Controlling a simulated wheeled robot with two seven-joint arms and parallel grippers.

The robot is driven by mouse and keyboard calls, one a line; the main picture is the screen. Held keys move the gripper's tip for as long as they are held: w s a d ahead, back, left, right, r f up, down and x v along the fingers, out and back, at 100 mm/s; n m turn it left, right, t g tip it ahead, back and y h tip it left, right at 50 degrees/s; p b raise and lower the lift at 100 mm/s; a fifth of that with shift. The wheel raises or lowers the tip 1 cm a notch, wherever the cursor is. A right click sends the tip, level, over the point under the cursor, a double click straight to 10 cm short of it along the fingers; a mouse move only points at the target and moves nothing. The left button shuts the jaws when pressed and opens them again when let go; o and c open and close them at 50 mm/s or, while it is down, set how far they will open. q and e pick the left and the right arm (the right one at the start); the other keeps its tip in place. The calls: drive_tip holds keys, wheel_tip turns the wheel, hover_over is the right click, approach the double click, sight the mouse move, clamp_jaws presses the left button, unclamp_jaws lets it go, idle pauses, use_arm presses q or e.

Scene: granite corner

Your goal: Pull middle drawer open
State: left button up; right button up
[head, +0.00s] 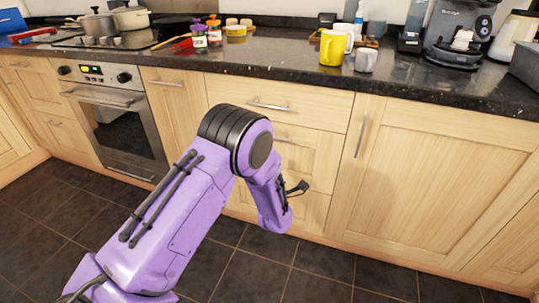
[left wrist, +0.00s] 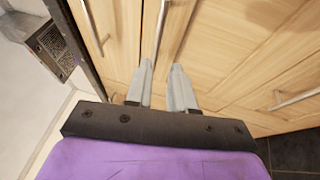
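The middle drawer (head: 318,152) is a light wood front in the central stack and looks shut. Its handle is partly hidden by my left arm in the head view. My left gripper (head: 298,188) is in front of the drawer stack, mostly hidden behind its wrist. In the left wrist view, the two grey fingers of my left gripper (left wrist: 161,75) are apart. A metal bar handle (left wrist: 160,30) runs toward the gap between the fingertips; I cannot tell whether it lies between them. My right gripper is in neither view.
The top drawer (head: 325,100) is shut above, under the dark granite worktop (head: 290,60). An oven (head: 120,125) stands at left, and a cabinet door (head: 430,180) at right. The tiled floor (head: 330,265) in front is clear. A yellow mug (head: 331,48) stands on the worktop.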

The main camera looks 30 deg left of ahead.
sight(288, 125)
use_arm(q)
drive_tip(key=x, duration=1)
drive_tip(key=shift+w+a+r+b, duration=0.1)
drive_tip(key=shift+a+r+b, duration=0.05)
drive_tip(key=shift+r+b, duration=0.15)
clamp_jaws()
